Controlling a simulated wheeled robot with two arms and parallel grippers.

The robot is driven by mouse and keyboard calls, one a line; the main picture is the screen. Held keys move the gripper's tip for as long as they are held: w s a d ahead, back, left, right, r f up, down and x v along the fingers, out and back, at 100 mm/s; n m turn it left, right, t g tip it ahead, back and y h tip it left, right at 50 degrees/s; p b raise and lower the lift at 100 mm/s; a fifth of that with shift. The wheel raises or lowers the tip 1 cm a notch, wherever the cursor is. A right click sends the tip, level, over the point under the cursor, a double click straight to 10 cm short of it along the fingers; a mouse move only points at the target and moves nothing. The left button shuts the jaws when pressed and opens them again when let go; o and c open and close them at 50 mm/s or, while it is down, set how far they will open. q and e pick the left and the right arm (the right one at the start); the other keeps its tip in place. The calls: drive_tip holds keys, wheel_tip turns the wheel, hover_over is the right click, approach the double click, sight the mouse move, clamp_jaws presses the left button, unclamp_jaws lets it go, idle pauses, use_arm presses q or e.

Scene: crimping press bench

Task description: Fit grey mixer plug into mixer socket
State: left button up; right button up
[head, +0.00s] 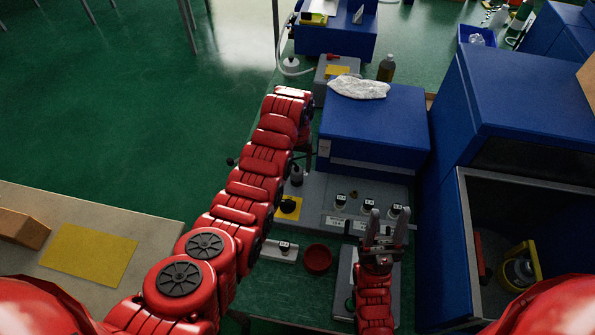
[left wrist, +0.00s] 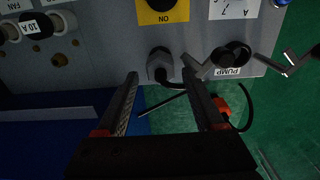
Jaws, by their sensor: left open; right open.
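My left gripper (left wrist: 161,80) is open and empty in the left wrist view, its fingers pointing toward a grey panel edge. A grey fitting (left wrist: 159,65) with a black cable stands at that edge, just beyond the fingertips; I cannot tell whether it is the mixer plug. In the head view my arm hides most of this gripper. My right gripper (head: 385,232) is open and empty above the bench front. The grey panel (head: 318,188) carries several labelled round fittings, with FAN, ON and PUMP readable in the left wrist view. I cannot make out a mixer label.
A loose cable (left wrist: 247,105) curls by the right finger.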

use_arm(q)
wheel_tip(320, 180, up, 4)
drive_tip(key=shift+w+a+f+b, duration=0.1)
drive_tip(key=shift+w+a+b, duration=0.05)
drive_tip(key=shift+b, duration=0.55)
wheel_tip(320, 180, up, 9)
drive_tip(key=p, duration=0.7)
drive_tip(key=shift+s+d, duration=0.2)
drive_tip(key=shift+d, duration=0.05)
